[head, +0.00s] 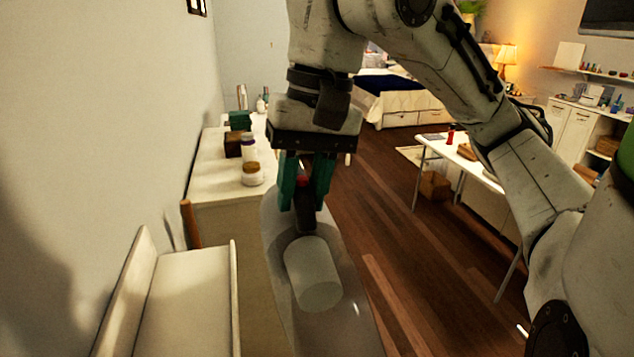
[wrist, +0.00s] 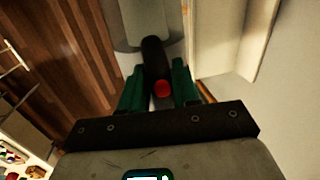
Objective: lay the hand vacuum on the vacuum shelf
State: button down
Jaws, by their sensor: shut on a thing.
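The hand vacuum (head: 314,277) has a pale grey cylindrical body and a dark handle with a red button. My gripper (head: 305,205) points down, with its green fingers shut on the dark handle. The wrist view shows the handle of the hand vacuum (wrist: 155,58) between the fingers of my gripper (wrist: 158,80). The vacuum is over a long grey board; I cannot tell whether it touches it. A cream shelf (head: 190,300) with raised sides, likely the vacuum shelf, is to its left and looks empty. It also shows at the upper right in the wrist view (wrist: 238,40).
The grey board (head: 350,335) lies beneath the vacuum. A cream counter (head: 215,180) behind the shelf holds jars (head: 251,174) and boxes (head: 238,120). A brown rod (head: 190,222) stands by the wall. Wooden floor (head: 400,260) is clear to the right, before a white table (head: 470,170).

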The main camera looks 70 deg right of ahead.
jog(key=w+a+f+b, duration=0.2)
jog(key=w+a, duration=0.3)
jog(key=w, duration=0.2)
jog(key=w+a+f+b, duration=0.2)
jog(key=w+a+b, duration=0.1)
jog(key=w+a, duration=0.2)
jog(key=shift+w, duration=0.85)
dwell(0.7)
jog(key=shift+f, duration=0.1)
jog(key=c, duration=0.8)
grip_release()
jog(key=shift+f, duration=0.1)
jog(key=shift+o, duration=0.2)
notch_tip(320, 180, up, 11)
jog(key=s+d+b, duration=0.1)
jog(key=shift+s+d+f, duration=0.15)
jog(key=shift+s+d, duration=0.05)
jog(key=shift+d, duration=0.05)
